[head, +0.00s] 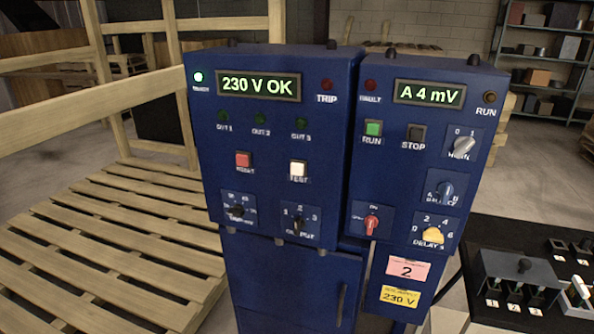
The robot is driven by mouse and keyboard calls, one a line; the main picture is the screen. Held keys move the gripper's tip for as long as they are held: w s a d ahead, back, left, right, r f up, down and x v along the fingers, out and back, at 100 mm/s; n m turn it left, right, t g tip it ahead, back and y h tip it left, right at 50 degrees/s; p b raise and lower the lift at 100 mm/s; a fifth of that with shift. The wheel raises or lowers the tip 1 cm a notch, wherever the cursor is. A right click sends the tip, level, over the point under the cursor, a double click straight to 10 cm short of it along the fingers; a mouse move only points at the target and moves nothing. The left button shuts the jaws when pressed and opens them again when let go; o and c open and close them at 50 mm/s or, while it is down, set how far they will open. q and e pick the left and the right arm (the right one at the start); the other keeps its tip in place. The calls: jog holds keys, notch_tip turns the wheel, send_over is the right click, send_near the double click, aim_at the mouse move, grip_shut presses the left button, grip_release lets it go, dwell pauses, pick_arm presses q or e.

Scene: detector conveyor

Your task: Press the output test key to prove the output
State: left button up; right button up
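The white test key (298,169) sits on the left blue cabinet (210,175), right of a red key (244,160) labelled RESET or similar. Nothing touches it. Below it is a black output selector knob (299,222) with numbers around it. Three output lamps (260,119) above look dark green and unlit. The trip lamp (327,85) looks dark. Neither of my grippers shows in the head view.
The right cabinet (350,190) has a display (429,94) reading "A 4 mV", a lit-looking green run key (373,128), a stop key (415,133) and several knobs. A wooden pallet (110,245) lies left. A black table (480,236) with a switch box (515,272) stands right.

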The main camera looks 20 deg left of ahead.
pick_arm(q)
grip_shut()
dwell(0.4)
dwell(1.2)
